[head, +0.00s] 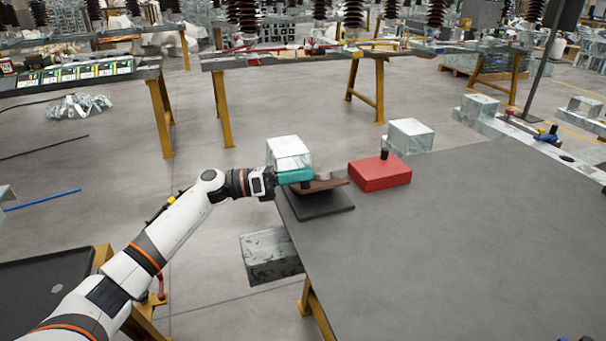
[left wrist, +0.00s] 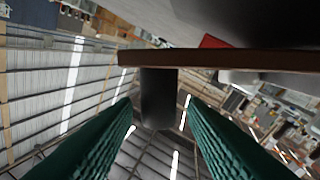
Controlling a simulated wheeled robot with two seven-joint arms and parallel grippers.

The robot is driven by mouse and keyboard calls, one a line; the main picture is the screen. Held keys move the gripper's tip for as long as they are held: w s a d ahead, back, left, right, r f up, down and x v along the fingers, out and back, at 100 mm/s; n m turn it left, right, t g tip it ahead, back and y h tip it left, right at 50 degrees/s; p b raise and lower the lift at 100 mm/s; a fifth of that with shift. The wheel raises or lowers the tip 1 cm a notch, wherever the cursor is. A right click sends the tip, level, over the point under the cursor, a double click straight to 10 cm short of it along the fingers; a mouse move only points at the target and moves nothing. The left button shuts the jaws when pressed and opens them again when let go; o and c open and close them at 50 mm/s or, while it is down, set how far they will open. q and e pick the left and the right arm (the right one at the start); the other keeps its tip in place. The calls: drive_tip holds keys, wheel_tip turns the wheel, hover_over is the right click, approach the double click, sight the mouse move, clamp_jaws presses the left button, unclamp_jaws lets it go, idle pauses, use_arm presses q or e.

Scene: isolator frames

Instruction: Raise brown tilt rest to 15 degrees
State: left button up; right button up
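The brown tilt rest (head: 326,185) is a thin brown plate above a flat black base (head: 322,205) at the table's left corner. It looks slightly tilted; I cannot read its angle. My left gripper (head: 297,177), with teal fingers, is at the plate's left end and hides part of it. In the left wrist view the plate's brown edge (left wrist: 230,60) crosses the top, and a dark knob (left wrist: 158,98) hangs from it. The two teal fingers (left wrist: 160,118) stand apart on either side of the knob, with gaps showing. My right gripper is out of view.
A red block (head: 380,176) with a dark knob sits to the right of the rest. Shiny metal blocks stand behind, at the table edge (head: 289,152) and behind the red block (head: 410,137). The grey tabletop (head: 460,230) is clear in front and to the right.

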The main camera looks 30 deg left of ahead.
use_arm(q)
drive_tip(key=b+v, duration=0.1)
drive_tip(key=v, duration=1)
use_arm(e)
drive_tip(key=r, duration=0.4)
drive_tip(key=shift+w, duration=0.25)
use_arm(q)
drive_tip(key=shift+a, duration=0.1)
